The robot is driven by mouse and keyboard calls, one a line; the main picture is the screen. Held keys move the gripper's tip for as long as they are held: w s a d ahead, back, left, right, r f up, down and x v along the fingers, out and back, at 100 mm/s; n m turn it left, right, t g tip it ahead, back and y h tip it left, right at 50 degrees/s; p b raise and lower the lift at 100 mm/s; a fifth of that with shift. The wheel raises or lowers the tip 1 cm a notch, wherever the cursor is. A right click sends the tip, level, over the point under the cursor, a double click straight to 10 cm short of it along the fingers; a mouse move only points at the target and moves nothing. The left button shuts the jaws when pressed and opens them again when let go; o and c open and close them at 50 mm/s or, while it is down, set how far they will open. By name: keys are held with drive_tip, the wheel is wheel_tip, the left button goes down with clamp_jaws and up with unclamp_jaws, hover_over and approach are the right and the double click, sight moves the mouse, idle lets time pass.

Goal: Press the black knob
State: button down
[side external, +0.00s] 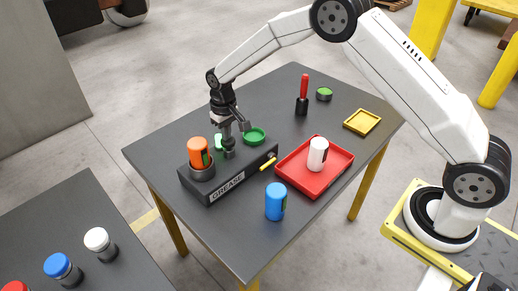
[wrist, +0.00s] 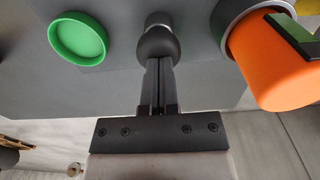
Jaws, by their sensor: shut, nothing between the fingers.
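The black knob (wrist: 157,43) is a round dark ball on a short metal stem in the wrist view. In the side external view the knob (side external: 229,154) is small, on the dark box labelled GREASE (side external: 228,186), and partly hidden by my gripper. My gripper (wrist: 159,62) is shut and empty, pointing down, with its fingertips right at the knob. It also shows above the box in the side external view (side external: 227,143). I cannot tell for certain whether the tips touch the knob. An orange canister (wrist: 270,62) stands in a round grey holder beside the knob.
A green dish (wrist: 78,38) lies on the other side of the knob. A red tray (side external: 328,177) holds a white bottle (side external: 318,154). A blue can (side external: 276,202), a yellow tray (side external: 362,122) and a red-handled tool (side external: 304,88) stand around. The right table edge is clear.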

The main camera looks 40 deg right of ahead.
sight(231, 140)
wheel_tip(231, 140, up, 14)
idle(0.7)
drive_tip(key=shift+s, duration=0.15)
idle(1.0)
drive_tip(key=s+d+f+t, duration=0.1)
drive_tip(key=s+d+f, duration=0.1)
drive_tip(key=s, duration=0.6)
drive_tip(key=s+d+f, duration=0.1)
drive_tip(key=s+d, duration=0.1)
drive_tip(key=s, duration=0.7)
drive_tip(key=s+d+f+t, duration=0.1)
drive_tip(key=s+d+f, duration=0.1)
drive_tip(key=s, duration=0.7)
drive_tip(key=shift+f+t, duration=0.3)
